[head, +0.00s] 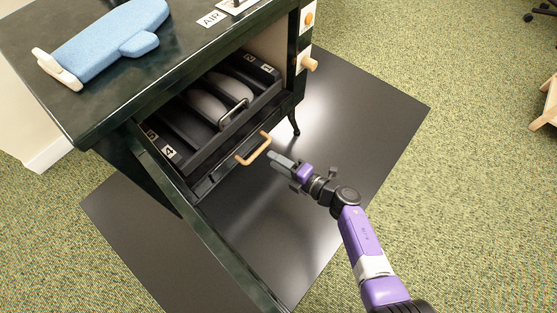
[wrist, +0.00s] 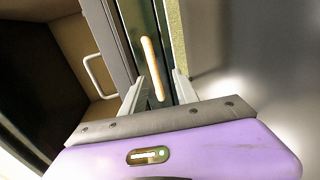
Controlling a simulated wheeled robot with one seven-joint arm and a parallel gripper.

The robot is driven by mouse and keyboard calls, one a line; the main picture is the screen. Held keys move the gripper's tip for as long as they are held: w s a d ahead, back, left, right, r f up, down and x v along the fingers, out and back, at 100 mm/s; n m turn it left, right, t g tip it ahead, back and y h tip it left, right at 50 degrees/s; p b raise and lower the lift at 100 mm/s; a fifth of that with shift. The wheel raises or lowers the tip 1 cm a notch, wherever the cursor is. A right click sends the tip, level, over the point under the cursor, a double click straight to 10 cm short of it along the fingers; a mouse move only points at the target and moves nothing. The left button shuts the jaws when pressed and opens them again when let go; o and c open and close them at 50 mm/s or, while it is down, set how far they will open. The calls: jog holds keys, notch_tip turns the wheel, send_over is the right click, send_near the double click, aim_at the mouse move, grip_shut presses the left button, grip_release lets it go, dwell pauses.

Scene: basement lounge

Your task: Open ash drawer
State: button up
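The ash drawer (head: 213,181) is the dark front low in the black stove, and it looks shut. Its tan bar handle (head: 253,148) sticks out from it. My gripper (head: 279,159) is just right of the handle, with a small gap in the head view. In the wrist view the gripper (wrist: 160,78) is open, its two grey fingers apart. The tan handle (wrist: 151,66) shows between and beyond the fingertips there. I cannot tell whether a finger touches it. Nothing is held.
The stove door (head: 205,237) hangs open to the left of my arm. A numbered rack with a metal loop handle (head: 233,112) sits above the drawer. A blue padded thing (head: 105,45) lies on the stove top. The black floor plate (head: 365,105) is clear on the right.

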jog(key=p+v, duration=0.3)
jog(key=v, duration=0.4)
jog(key=shift+s+d+f, duration=0.2)
jog(key=shift+s+d, duration=0.1)
jog(key=shift+d, duration=0.05)
